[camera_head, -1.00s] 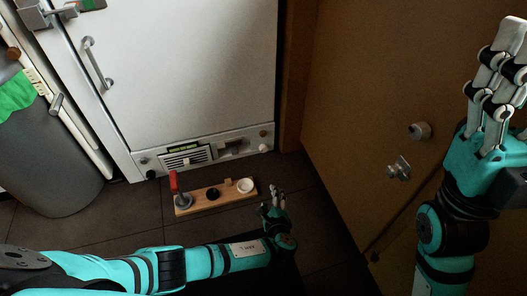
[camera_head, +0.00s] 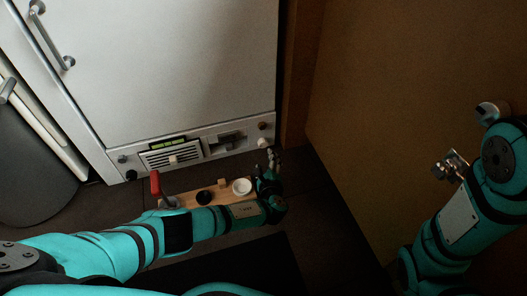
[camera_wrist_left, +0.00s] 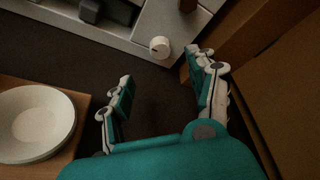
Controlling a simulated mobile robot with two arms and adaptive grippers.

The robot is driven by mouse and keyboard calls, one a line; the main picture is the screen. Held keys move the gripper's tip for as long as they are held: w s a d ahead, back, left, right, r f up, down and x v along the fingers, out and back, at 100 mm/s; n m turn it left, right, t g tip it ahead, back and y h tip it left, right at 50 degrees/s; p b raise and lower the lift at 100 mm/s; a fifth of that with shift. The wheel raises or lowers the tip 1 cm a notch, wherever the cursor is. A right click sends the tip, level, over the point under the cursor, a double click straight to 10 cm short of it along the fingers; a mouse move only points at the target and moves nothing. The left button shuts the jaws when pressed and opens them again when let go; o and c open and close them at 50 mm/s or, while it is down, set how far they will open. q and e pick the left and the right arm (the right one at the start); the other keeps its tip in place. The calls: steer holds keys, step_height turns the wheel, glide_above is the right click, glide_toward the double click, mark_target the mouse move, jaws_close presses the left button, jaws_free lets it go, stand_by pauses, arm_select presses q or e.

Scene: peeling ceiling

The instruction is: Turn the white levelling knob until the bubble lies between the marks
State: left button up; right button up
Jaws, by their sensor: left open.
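The white levelling knob (camera_head: 263,143) sticks out at the lower right of the white cabinet's bottom panel. It also shows in the left wrist view (camera_wrist_left: 160,47), just beyond the gap between my fingers. The level vial (camera_head: 168,143) is a green strip with dark marks on the same panel; its bubble is too small to place. My left gripper (camera_head: 271,158) is open and empty, just below and in front of the knob, not touching it. The left wrist view shows its fingers spread (camera_wrist_left: 168,78).
A wooden board (camera_head: 222,198) on the floor holds a red-handled tool (camera_head: 156,184), a black cup (camera_head: 204,197) and a white bowl (camera_head: 242,187), close to my left forearm. A brown knob (camera_head: 262,126) sits above the white one. A brown door (camera_head: 400,80) stands at right.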

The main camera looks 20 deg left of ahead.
mark_target(264, 145)
arm_select(q)
steer(key=b+x, duration=0.3)
steer(key=x, duration=0.2)
steer(key=b+x, duration=0.4)
steer(key=shift+w+f, duration=0.25)
steer(key=shift+f, duration=0.05)
steer(key=shift+w+a, duration=0.25)
steer(key=shift+w, duration=0.2)
steer(key=shift+r, duration=0.1)
steer(key=c, duration=1.1)
steer(key=shift+c, duration=0.2)
